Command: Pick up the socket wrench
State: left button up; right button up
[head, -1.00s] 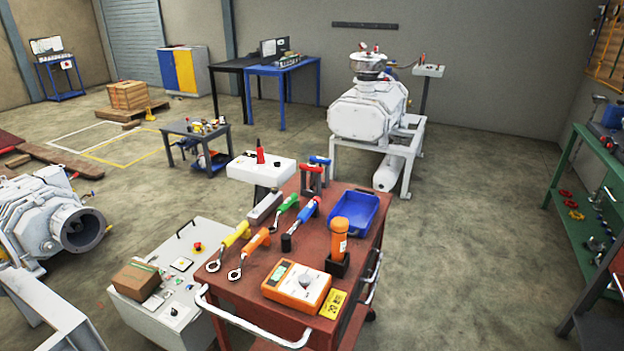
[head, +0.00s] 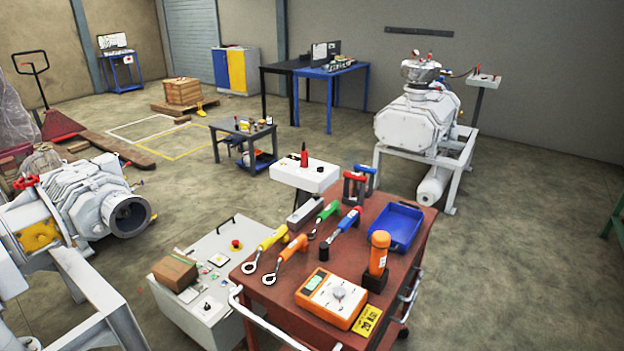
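Several hand tools lie on the red-brown cart (head: 258,296). A blue-handled tool (head: 349,220) lies slanted near the middle, with a dark cylindrical piece (head: 324,251) at its lower end; it looks like the socket wrench. Beside it on the left lie a green-handled tool (head: 327,210), an orange-handled ring-ended wrench (head: 293,248) and a yellow-handled one (head: 272,238). Neither of my grippers is in view.
A blue tray (head: 396,228), an orange flashlight-like item (head: 379,252) and an orange meter (head: 331,298) share the cart top. A pale cabinet with a cardboard box (head: 175,272) stands left of the cart. A white pump (head: 417,122) stands behind right.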

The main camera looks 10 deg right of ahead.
aim_at(354, 177)
jog(key=i+l+u, duration=0.2)
jog(key=l, duration=0.25)
jog(key=i+l+u, duration=0.1)
jog(key=l+u, duration=0.15)
jog(key=l, duration=0.2)
jog(key=i+l+u, duration=0.2)
jog(key=l, duration=0.3)
jog(key=l+u, duration=0.2)
jog(key=l, duration=0.3)
